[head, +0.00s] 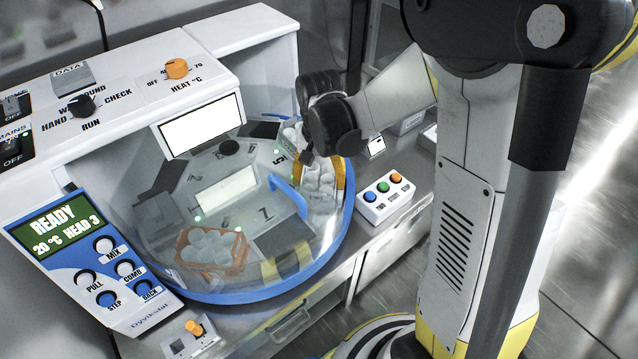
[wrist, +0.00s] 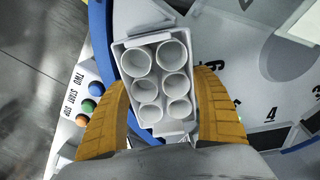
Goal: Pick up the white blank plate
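A white rack-like plate (wrist: 158,45) with several round white wells fills the middle of the wrist view. It is the best match for the white blank plate. In the head view the white plate (head: 317,183) is at the right side of the round machine deck, inside the blue rim. My gripper (wrist: 160,85) has its two orange-yellow fingers on either side of the plate, close along its long edges. In the head view my gripper (head: 325,165) comes down over it from above. I cannot tell whether the fingers press on the plate or only stand around it.
An orange rack (head: 240,256) with white cups stands at the front of the deck. A blue rim (head: 225,297) and a blue handle (head: 287,192) border the deck. A button box (head: 384,199) sits just outside, to the right. The control panel (head: 90,260) is at left.

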